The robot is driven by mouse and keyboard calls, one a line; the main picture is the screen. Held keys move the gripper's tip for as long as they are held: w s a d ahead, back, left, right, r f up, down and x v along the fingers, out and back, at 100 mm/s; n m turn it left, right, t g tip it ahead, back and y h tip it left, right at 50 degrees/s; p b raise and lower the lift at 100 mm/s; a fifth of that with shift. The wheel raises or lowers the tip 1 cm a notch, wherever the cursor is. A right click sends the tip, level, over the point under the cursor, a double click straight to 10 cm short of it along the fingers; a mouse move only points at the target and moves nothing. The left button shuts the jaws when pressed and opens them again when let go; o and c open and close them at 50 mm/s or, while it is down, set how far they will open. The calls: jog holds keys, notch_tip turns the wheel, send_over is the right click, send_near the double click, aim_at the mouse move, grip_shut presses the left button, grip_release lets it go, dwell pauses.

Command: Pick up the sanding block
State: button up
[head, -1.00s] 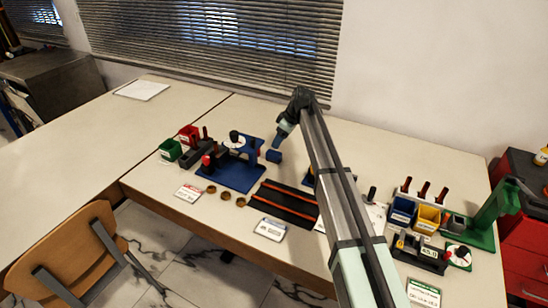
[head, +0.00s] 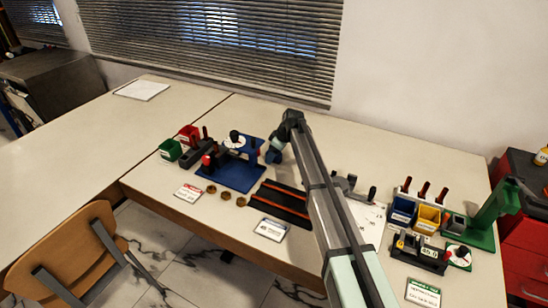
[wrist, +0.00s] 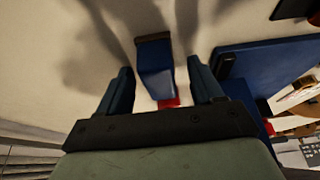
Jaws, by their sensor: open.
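The sanding block is a blue block with a brown strip at its far end; in the wrist view the sanding block (wrist: 156,78) lies between the two fingers of my gripper (wrist: 160,66), with gaps on both sides. A small red patch shows at its near end. In the head view my gripper (head: 275,148) is low over the table, right beside the blue gauge stand, and hides most of the block. The jaws are open and hold nothing. I cannot tell how far the fingertips are above the table.
The blue gauge stand (head: 232,174) is close on the left; its base also fills the right of the wrist view (wrist: 275,65). A black mat with orange strips (head: 282,203) lies in front. Blue and yellow bins (head: 428,219) and a green stand (head: 490,212) are at right. Table behind is clear.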

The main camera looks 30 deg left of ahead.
jog(key=c, duration=1.2)
jog(key=shift+o, duration=0.2)
jog(key=shift+r, duration=0.15)
